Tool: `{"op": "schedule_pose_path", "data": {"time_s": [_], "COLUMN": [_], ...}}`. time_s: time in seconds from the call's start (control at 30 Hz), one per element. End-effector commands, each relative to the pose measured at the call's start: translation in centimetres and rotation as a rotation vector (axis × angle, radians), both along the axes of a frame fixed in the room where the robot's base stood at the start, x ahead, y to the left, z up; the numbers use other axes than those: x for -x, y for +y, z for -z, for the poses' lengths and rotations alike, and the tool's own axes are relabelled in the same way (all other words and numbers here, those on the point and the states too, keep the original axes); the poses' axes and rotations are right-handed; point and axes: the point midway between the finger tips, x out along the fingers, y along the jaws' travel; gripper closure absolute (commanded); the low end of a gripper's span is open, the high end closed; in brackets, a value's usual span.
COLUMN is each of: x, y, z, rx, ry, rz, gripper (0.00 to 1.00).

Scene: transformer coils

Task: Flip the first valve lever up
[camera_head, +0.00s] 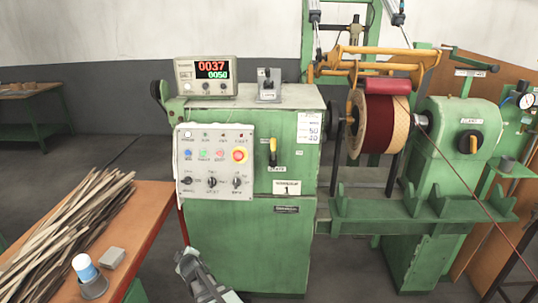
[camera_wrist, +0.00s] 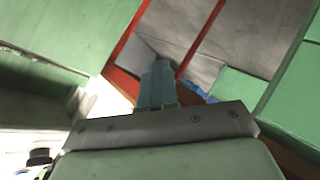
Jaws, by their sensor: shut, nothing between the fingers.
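No part is plainly marked as the first valve lever. At the far right edge of the head view, a round gauge (camera_head: 526,101) sits with small fittings on a green cabinet, too small to make out as levers. A yellow-and-black handle (camera_head: 272,152) hangs on the front of the green winding machine (camera_head: 250,225). My gripper (camera_head: 183,256) is low in front of that machine, below the control panel and apart from the handle. In the wrist view, its fingers (camera_wrist: 158,75) are together and empty.
A control panel (camera_head: 214,160) with buttons and knobs is on the machine's left front. A table (camera_head: 150,215) with a bundle of wood strips (camera_head: 65,225) stands at left. A coil (camera_head: 378,123) hangs between machine and green tailstock (camera_head: 455,150). Grey floor is open behind the table.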

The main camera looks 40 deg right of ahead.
Motion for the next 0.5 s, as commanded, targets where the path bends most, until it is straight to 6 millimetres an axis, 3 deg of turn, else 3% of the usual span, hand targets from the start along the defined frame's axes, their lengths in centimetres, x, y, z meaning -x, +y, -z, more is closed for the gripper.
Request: {"op": "schedule_pose_path", "data": {"time_s": [0.03,0.2,0.5], "x": [-1.4,-4.7,-8.3], "y": [-0.4,-1.5,-3.1], "z": [-2.2,-9.2,-22.3], "rx": [0.029,0.135,0.348], "ry": [-0.054,-0.222,-0.514], "rz": [-0.017,-0.075,-0.158], "gripper": [1.0,1.0,1.0]}}
